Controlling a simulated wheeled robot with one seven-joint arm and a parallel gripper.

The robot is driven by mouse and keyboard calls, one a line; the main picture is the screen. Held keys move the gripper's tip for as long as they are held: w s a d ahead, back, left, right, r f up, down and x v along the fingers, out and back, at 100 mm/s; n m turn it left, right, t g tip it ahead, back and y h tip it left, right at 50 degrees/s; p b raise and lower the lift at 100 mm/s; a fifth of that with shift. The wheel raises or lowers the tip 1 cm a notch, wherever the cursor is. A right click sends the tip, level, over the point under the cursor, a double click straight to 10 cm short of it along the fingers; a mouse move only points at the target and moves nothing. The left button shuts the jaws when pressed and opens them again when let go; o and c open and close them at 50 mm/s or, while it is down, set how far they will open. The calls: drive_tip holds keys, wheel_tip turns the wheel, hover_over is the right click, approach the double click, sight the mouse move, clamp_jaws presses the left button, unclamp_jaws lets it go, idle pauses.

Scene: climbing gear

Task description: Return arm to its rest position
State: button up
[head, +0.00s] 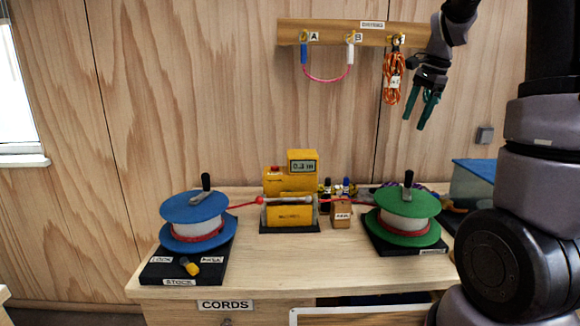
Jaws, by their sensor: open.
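My gripper (422,108) hangs from the upper right in the head view, its green fingers pointing down and apart. It is open, with nothing visible between the fingers. It is just right of an orange cord bundle (392,84) that hangs from the right hook of the wooden rail (330,32). The gripper appears apart from the bundle. My arm comes down from the top right corner, and its larger links fill the right edge.
A wooden bench (272,271) carries a blue spool (195,207), a yellow measuring device (290,182) and a green spool (405,202). A red cord runs between the spools. A pink cord (327,80) hangs on the rail. The wall below the rail is clear.

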drive_tip(key=s+a+r+n+t, duration=0.1)
drive_tip(key=s+a+n, duration=0.2)
drive_tip(key=s, duration=0.5)
drive_tip(key=s+a+r+n+t, duration=0.2)
drive_tip(key=s+a+n, duration=0.1)
drive_tip(key=s, duration=0.4)
drive_tip(key=s+a+r+n+t, duration=0.1)
drive_tip(key=s+a+n, duration=0.3)
drive_tip(key=s, duration=0.4)
drive_tip(key=shift+s+r+n+t, duration=0.4)
drive_tip(key=shift+r+n, duration=0.1)
drive_tip(key=shift+r, duration=0.2)
